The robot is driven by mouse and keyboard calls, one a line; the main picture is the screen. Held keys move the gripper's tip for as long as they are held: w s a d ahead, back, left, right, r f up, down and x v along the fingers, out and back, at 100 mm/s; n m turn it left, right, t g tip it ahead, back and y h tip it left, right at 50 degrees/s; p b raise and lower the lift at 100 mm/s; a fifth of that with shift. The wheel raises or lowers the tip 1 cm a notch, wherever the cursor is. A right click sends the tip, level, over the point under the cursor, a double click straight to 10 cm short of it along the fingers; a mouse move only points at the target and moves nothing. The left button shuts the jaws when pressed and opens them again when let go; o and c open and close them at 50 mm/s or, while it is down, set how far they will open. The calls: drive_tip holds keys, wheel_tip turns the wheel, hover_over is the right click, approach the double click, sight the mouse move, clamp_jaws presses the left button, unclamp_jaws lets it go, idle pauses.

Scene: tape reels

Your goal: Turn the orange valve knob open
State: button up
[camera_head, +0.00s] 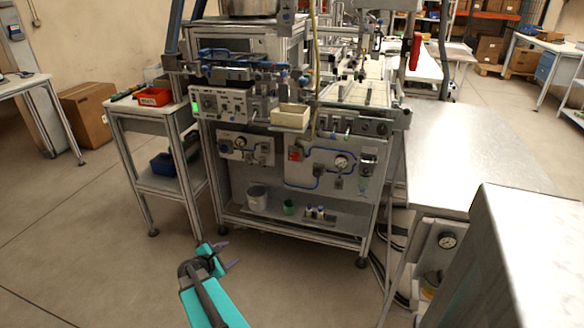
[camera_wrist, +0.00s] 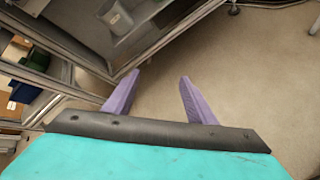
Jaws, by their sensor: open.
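A small orange-red part (camera_head: 295,155) sits on the lower right panel of the machine, left of a round gauge (camera_head: 341,161). It looks like the valve knob, but it is too small to tell its shape or how far it is turned. My gripper (camera_head: 230,254) is low over the floor in front of the machine, well below and left of that part. In the wrist view my gripper (camera_wrist: 159,80) has its two purple fingers apart with nothing between them. The knob does not show in the wrist view.
The machine's lower shelf (camera_head: 270,222) holds a grey bucket (camera_head: 257,197) and a green cup (camera_head: 289,207). A side table (camera_head: 150,110) with a red bin (camera_head: 154,97) stands left. A metal table (camera_head: 470,150) stands right. The floor in front is clear.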

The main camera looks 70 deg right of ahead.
drive_tip(key=s+d+r+n+h+b, duration=0.1)
drive_tip(key=s+d+r+n+h, duration=0.15)
drive_tip(key=d+r, duration=0.5)
drive_tip(key=s+d+r+n+h+b, duration=0.1)
drive_tip(key=s+d+r+n+h, duration=0.2)
drive_tip(key=d, duration=0.7)
drive_tip(key=n+t+h+b, duration=0.1)
drive_tip(key=n+b, duration=0.1)
drive_tip(key=n, duration=0.4)
approach(294, 157)
drive_tip(key=a, duration=0.6)
drive_tip(key=shift+s+f, duration=0.15)
drive_tip(key=shift+d, duration=0.2)
drive_tip(key=shift+w+d, duration=0.2)
drive_tip(key=shift+d, duration=3.15)
drive_tip(key=shift+w+d, duration=0.2)
drive_tip(key=shift+d, duration=3.2)
drive_tip(key=shift+c, duration=0.2)
drive_tip(key=c, duration=1)
drive_tip(key=shift+w+a+f, duration=0.15)
drive_tip(key=shift+a, duration=0.3)
drive_tip(key=shift+d, duration=0.5)
